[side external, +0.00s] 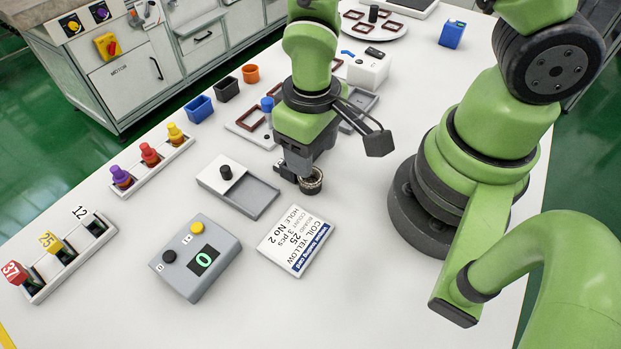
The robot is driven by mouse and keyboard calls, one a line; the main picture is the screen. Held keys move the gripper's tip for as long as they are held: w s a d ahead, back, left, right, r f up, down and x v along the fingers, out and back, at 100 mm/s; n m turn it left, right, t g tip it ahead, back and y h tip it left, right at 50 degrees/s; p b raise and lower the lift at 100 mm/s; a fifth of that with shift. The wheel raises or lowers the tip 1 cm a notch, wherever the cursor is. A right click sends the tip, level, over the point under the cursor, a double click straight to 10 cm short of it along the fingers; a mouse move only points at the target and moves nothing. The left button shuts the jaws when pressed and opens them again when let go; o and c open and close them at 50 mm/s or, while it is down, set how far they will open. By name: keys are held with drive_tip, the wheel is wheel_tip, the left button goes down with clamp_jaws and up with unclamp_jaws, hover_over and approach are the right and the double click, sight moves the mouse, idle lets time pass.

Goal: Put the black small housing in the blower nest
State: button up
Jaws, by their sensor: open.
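A small black open-topped box (227,89), which looks like the black small housing, stands on the table between a blue box (199,109) and an orange one (251,74). My gripper (301,181) points down, open, well to the right of and nearer than the black box. A small round cup with a dark rim (312,182) is at its fingertips; I cannot tell whether it lies between them. A white unit with a blue arrow and black top piece (368,70) stands behind my arm. I cannot tell for sure which thing is the blower nest.
A pale plate with brown frames (240,128) and a grey tray (357,112) lie near my arm. A sliding-lid tray (258,197), counter box (182,268), label card (296,240), coil rack (152,168) and numbered rack (70,258) stand nearer.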

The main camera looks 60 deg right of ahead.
sight(310, 182)
drive_tip(key=shift+f, duration=3.1)
drive_tip(key=shift+w, duration=0.1)
drive_tip(key=c, duration=0.7)
drive_tip(key=shift+c, duration=0.2)
drive_tip(key=shift+r, duration=0.1)
